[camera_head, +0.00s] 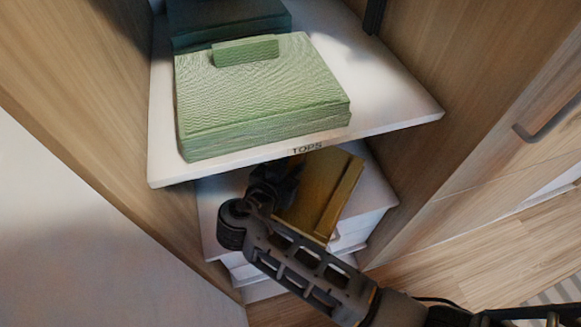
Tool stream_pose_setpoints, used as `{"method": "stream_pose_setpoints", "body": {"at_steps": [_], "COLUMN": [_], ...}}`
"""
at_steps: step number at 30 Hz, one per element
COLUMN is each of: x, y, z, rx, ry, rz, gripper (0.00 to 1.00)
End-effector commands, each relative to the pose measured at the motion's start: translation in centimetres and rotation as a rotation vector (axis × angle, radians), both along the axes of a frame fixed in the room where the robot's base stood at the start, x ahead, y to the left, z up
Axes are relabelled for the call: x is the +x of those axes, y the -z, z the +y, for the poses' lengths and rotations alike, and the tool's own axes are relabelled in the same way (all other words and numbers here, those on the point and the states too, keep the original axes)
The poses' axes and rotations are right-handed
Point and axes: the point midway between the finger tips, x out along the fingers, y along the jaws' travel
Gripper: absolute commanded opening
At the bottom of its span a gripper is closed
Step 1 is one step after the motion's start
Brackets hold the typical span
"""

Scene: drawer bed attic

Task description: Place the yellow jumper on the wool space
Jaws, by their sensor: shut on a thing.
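The yellow jumper (327,192) is a folded, mustard-coloured block. It is in the lower shelf space, under the shelf marked TOPS, and looks tilted. My gripper (285,180) is at the jumper's left side and is shut on it. The fingertips are mostly hidden by my own wrist and the shelf edge. The lower shelf (372,190) is a white surface below and around the jumper. I cannot tell whether the jumper touches it. No label for the wool space is readable in this view.
A folded green garment (262,95) lies on the upper white shelf (405,112), with a dark teal one (228,18) behind it. Wooden cabinet walls (490,60) close in on both sides. White drawers (355,232) sit below the lower shelf. Wooden floor shows at lower right.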

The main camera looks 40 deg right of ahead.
Motion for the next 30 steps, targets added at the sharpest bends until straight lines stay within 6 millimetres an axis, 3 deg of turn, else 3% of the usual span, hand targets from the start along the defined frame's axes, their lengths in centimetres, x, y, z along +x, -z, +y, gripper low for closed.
{"method": "stream_pose_setpoints", "body": {"at_steps": [7,8,15,23,30], "x": [0.0,0.0,0.0,-0.1,-1.2], "y": [0.3,0.4,0.4,0.3,-0.7], "z": [0.0,0.0,0.0,0.1,2.5], "rx": [0.000,0.002,0.001,0.000,0.001], "ry": [0.000,0.001,0.001,0.000,-0.003], "rz": [-0.001,0.000,0.000,-0.001,-0.002], "gripper": [0.00,0.32,0.55,0.55,0.55]}}
